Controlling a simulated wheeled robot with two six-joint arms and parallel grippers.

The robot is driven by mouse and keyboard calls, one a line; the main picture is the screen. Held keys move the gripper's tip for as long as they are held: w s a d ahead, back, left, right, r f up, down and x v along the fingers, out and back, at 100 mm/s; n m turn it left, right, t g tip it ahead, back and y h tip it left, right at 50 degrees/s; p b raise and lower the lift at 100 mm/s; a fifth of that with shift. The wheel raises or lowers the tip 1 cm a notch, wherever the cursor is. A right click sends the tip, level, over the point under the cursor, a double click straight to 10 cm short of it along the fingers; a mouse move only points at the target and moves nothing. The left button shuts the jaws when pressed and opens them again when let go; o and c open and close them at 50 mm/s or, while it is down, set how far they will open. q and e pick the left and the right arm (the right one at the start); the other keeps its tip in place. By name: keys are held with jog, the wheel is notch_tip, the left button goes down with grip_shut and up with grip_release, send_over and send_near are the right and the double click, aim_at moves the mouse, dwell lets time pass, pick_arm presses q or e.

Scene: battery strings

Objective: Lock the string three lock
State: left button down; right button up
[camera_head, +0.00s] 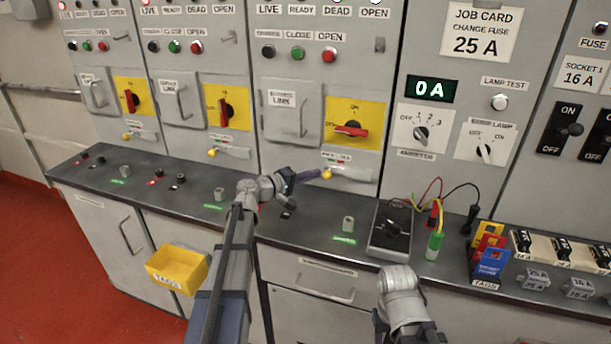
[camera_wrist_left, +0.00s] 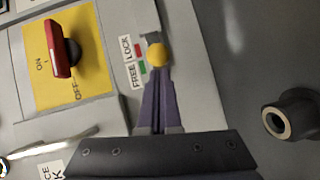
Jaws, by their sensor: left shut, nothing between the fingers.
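The string three lock is a small slide with a yellow knob (camera_head: 327,174) on the third panel, below the yellow switch plate. The knob also shows in the left wrist view (camera_wrist_left: 158,55), beside the FREE and LOCK labels with their green and red marks. I cannot tell exactly which mark it lines up with. My left gripper (camera_head: 318,175) is shut and empty, its tips at the knob; in the left wrist view the tips (camera_wrist_left: 158,72) overlap the knob's lower edge. Contact is unclear. The string three red handle (camera_head: 351,131) lies horizontal, in line with OFF.
Strings one (camera_head: 131,100) and two (camera_head: 226,111) have upright red handles and their own yellow lock knobs. The dark bench ledge (camera_head: 310,226) runs below. A meter (camera_head: 391,228) with coloured leads and tag holders stand to the right. A yellow bin (camera_head: 177,284) hangs in front.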

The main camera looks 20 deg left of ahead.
aim_at(328, 175)
pick_arm(q)
jog(key=shift+d, duration=0.1)
jog(key=d, duration=0.3)
jog(key=shift+s+d, duration=0.1)
jog(key=shift+d, duration=0.2)
dwell(0.3)
